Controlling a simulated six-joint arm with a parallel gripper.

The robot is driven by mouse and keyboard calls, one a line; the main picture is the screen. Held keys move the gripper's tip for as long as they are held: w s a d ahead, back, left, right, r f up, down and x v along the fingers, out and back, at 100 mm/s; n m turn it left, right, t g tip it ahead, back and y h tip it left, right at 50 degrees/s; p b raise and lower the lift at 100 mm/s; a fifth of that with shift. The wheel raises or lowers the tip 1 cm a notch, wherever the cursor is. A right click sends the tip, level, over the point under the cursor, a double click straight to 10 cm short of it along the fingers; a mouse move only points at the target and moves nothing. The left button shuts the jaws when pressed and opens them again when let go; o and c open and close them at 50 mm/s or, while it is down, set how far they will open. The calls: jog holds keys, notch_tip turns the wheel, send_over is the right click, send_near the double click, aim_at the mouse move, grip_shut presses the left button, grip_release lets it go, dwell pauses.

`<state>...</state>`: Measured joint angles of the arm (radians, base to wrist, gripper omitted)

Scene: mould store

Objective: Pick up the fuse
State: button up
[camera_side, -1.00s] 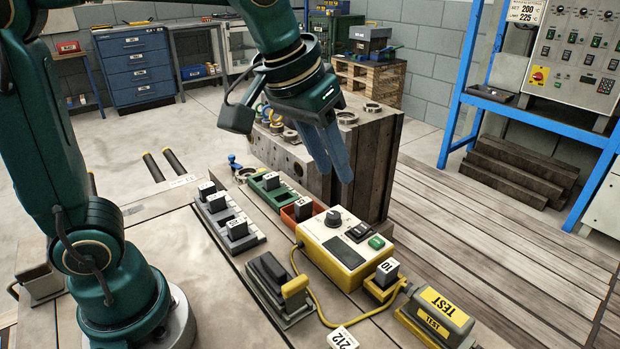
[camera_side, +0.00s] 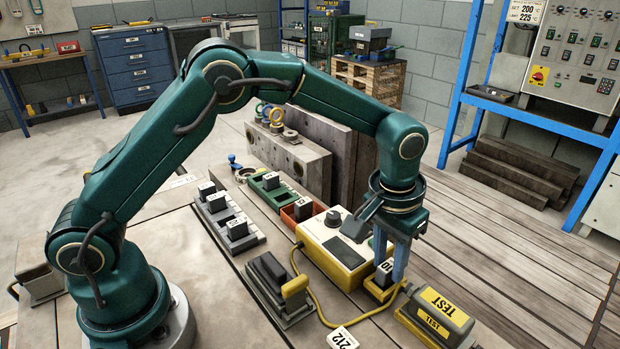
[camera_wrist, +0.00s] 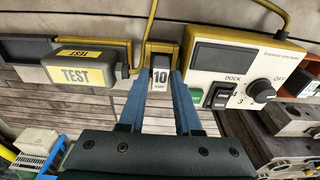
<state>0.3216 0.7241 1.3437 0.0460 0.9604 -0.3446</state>
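A dark block-shaped fuse with a white label "10" (camera_side: 386,267) stands upright in a small yellow holder (camera_side: 378,292) beside the tester. It also shows in the wrist view (camera_wrist: 160,78), between my fingertips. My gripper (camera_side: 391,268) points straight down over it, with one blue finger on each side. The fingers (camera_wrist: 160,84) are apart, with the fuse in the gap. Whether either finger touches it is too small to tell. The fuse's lower part is hidden in the holder.
The cream and yellow tester (camera_side: 345,262) stands close to the left of my gripper. A grey block marked TEST (camera_side: 440,312) lies close to the right. A yellow cable (camera_side: 318,305) runs in front. Other fuses stand in a grey rack (camera_side: 248,243), a green tray (camera_side: 262,193) and an orange tray (camera_side: 290,216).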

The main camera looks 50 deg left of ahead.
jog(key=shift+w+f, duration=0.1)
jog(key=shift+f, duration=0.65)
grip_shut()
jog(key=shift+r, duration=0.2)
